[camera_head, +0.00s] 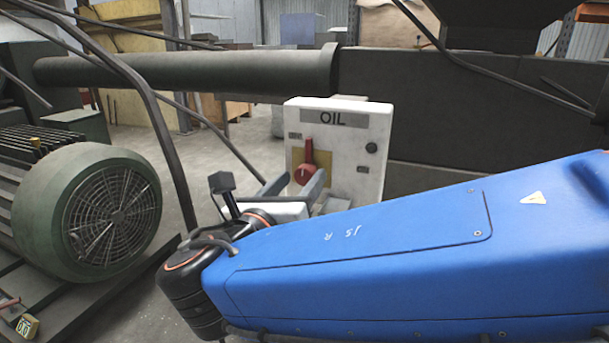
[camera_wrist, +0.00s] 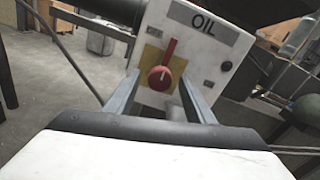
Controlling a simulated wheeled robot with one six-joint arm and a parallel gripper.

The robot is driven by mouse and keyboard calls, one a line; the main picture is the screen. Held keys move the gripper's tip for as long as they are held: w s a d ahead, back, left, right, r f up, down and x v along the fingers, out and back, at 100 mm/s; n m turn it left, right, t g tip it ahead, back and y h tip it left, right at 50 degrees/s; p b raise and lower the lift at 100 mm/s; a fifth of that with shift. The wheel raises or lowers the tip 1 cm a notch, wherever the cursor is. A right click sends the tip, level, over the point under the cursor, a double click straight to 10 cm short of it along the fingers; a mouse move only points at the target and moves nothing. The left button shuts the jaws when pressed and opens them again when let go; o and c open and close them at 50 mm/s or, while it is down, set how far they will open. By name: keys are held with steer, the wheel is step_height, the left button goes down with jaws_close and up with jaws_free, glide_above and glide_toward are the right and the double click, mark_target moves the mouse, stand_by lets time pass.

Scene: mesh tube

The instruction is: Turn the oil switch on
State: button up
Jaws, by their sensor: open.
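The oil switch is a red rotary knob (camera_head: 306,165) on a yellow plate, on a white box labelled OIL (camera_head: 340,135). Its handle points up in the head view. In the wrist view the knob (camera_wrist: 162,75) sits between my two fingers, its handle tilted up and to the right with the box (camera_wrist: 205,35). My gripper (camera_head: 296,185) is open in front of the box, with one finger to either side of the knob in the picture. It also shows in the wrist view (camera_wrist: 160,92). I cannot tell whether either finger touches the knob.
A green motor with a fan grille (camera_head: 110,210) stands at the left. A thick dark pipe (camera_head: 190,72) runs behind, above the box's left side. Dark cables (camera_head: 150,100) hang left of my gripper. A dark wall (camera_head: 450,130) stands to the right.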

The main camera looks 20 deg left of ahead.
mark_target(306, 162)
steer(key=shift+w+d, duration=0.1)
steer(key=shift+w, duration=1.35)
steer(key=shift+c, duration=0.7)
steer(key=c, duration=0.9)
